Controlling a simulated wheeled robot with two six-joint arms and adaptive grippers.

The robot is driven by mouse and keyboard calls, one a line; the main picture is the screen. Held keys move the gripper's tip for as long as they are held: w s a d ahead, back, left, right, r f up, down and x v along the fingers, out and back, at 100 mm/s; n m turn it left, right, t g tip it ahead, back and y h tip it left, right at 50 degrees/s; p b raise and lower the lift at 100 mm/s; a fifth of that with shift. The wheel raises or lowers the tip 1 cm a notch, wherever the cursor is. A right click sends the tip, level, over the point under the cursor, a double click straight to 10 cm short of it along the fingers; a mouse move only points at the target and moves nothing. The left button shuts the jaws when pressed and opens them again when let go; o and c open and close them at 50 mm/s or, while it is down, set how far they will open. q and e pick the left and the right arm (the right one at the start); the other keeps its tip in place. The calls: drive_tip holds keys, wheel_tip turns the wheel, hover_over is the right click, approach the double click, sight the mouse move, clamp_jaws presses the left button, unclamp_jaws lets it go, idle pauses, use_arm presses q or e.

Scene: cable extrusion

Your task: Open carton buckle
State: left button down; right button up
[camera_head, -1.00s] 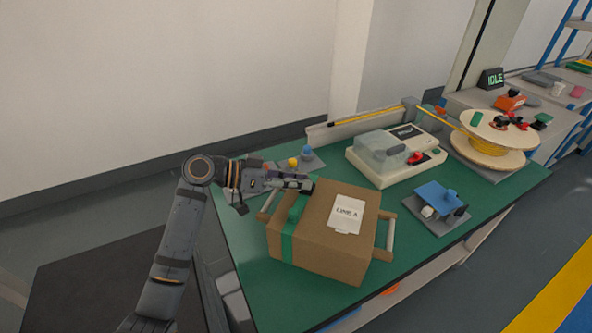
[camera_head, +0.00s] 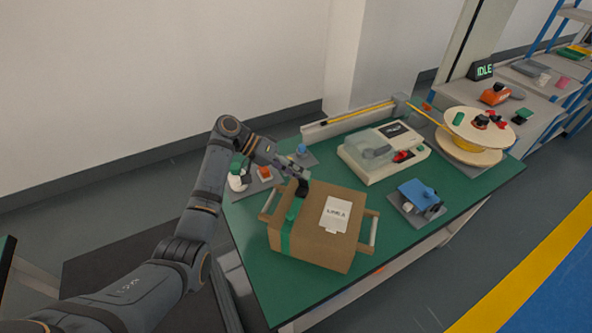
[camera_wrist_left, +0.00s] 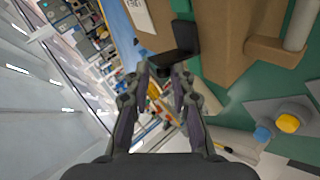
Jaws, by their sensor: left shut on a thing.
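A brown carton (camera_head: 318,230) with a white label (camera_head: 336,213) and wooden side handles sits on the green table. A green strap (camera_head: 288,226) runs down its left part. A black buckle piece (camera_head: 303,188) stands at the carton's top edge near the strap. My left gripper (camera_head: 296,176) is just above the carton's back left corner, coming from the upper left. In the left wrist view my left gripper (camera_wrist_left: 163,71) is shut on the angled black buckle piece (camera_wrist_left: 182,40), beside the carton (camera_wrist_left: 222,35). Its exact attachment to the strap is hidden. My right gripper is out of view.
A white machine (camera_head: 382,152) with a clear cover stands behind the carton. A cable spool (camera_head: 470,135) is at the far right, and a blue fixture (camera_head: 418,193) lies right of the carton. Small coloured parts stand behind my gripper. The table's front left is clear.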

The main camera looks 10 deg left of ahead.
use_arm(q)
drive_tip(key=shift+s+f+g, duration=0.1)
drive_tip(key=shift+f+g, duration=0.2)
drive_tip(key=shift+f, duration=0.25)
idle(0.9)
drive_tip(key=c, duration=1.3)
unclamp_jaws()
drive_tip(key=shift+w+r, duration=0.1)
drive_tip(key=shift+w, duration=0.1)
drive_tip(key=shift+r, duration=0.15)
drive_tip(key=s+v, duration=0.1)
drive_tip(key=v, duration=1)
drive_tip(key=shift+w+a+r, duration=0.2)
drive_tip(key=shift+w+a, duration=0.15)
drive_tip(key=shift+w, duration=0.15)
